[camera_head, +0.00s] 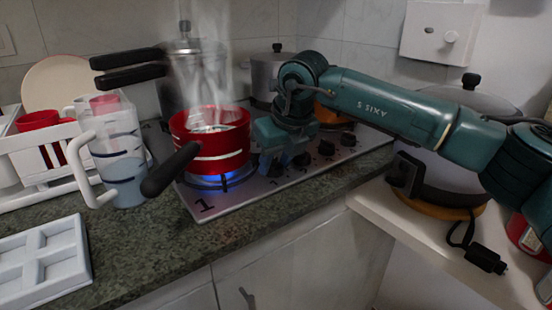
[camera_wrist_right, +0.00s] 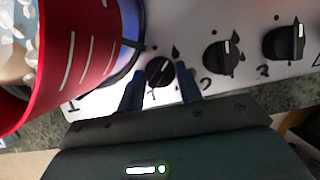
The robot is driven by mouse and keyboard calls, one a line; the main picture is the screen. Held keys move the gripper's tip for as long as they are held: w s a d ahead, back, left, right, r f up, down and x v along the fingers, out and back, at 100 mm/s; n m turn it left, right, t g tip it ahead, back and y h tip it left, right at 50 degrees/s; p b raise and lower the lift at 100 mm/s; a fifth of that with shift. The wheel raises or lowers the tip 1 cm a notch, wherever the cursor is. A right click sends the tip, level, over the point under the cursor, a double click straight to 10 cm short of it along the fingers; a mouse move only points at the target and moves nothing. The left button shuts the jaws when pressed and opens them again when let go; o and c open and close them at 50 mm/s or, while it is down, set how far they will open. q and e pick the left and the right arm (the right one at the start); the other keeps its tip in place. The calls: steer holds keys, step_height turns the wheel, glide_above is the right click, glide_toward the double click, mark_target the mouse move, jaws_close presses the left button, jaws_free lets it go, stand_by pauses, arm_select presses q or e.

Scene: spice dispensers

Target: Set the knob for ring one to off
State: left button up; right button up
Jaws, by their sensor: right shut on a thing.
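The ring one knob (camera_wrist_right: 158,72) is round and black with a pale pointer line lying at a slant. My right gripper (camera_wrist_right: 160,80) has its two blue fingers on either side of this knob and is shut on it. In the head view my right gripper (camera_head: 285,160) is at the stove's front edge, right of the red pot, and hides the knob. Blue flame (camera_head: 222,181) burns on ring one under the steaming red pot (camera_head: 222,140). The printed number 1 (camera_head: 205,205) is at the stove's front left corner. My left gripper is not in view.
More black knobs (camera_head: 326,147) line the stove front (camera_head: 300,172) to the right. The red pot's black handle (camera_head: 170,170) juts toward the front left. A clear jug (camera_head: 118,150), white rack and white tray (camera_head: 40,265) stand on the left.

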steer(key=shift+w+d+r+n+y+p, duration=0.15)
steer(key=shift+n+y+p, duration=0.35)
steer(key=shift+n, duration=0.5)
steer(key=n+g+p, duration=0.1)
steer(key=n+p, duration=0.1)
steer(key=n, duration=0.1)
steer(key=shift+r+y, duration=0.1)
steer(key=shift+y, duration=0.2)
steer(key=shift+w+n+g+p, duration=0.1)
steer(key=shift+n+g+p, duration=0.25)
steer(key=shift+n, duration=0.25)
steer(key=shift+n+p, duration=0.35)
steer(key=shift+n, duration=0.05)
steer(key=shift+n+g, duration=0.25)
steer(key=shift+n, duration=0.05)
steer(key=shift+w+n+p, duration=0.1)
steer(key=shift+n+p, duration=0.5)
steer(key=shift+n, duration=0.1)
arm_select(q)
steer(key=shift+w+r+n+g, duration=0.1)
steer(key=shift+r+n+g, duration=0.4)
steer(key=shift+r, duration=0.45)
arm_select(e)
steer(key=shift+n+g, duration=0.3)
steer(key=shift+g, duration=0.1)
steer(key=shift+y, duration=0.3)
